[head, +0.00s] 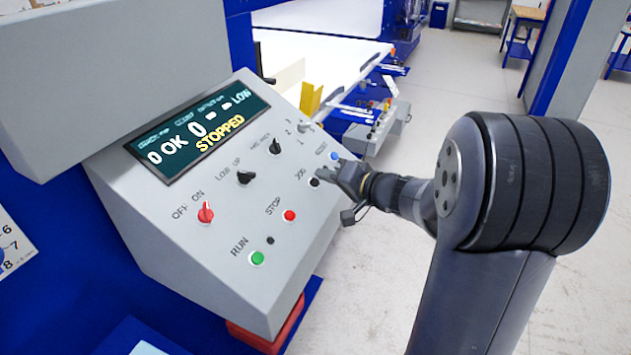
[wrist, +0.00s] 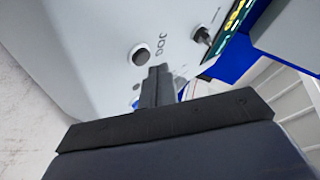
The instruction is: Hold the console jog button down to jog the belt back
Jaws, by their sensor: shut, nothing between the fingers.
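The grey console (head: 225,215) carries a black jog button (head: 314,182) beside its JOG label, near the panel's right edge. In the wrist view the jog button (wrist: 140,56) is a dark round cap in a pale ring, in full view. My gripper (head: 337,170) is at the panel's right edge, between the jog button and a blue button (head: 334,156). In the wrist view its fingers (wrist: 158,72) are shut and empty, with the tips just below and right of the jog button. I cannot tell whether the tips touch the panel.
The console display (head: 200,130) reads STOPPED and LOW. Other controls include a red STOP button (head: 289,215), a green RUN button (head: 257,258), a red switch (head: 205,212) and black knobs. The white belt (head: 315,65) lies behind. Open floor (head: 480,85) is to the right.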

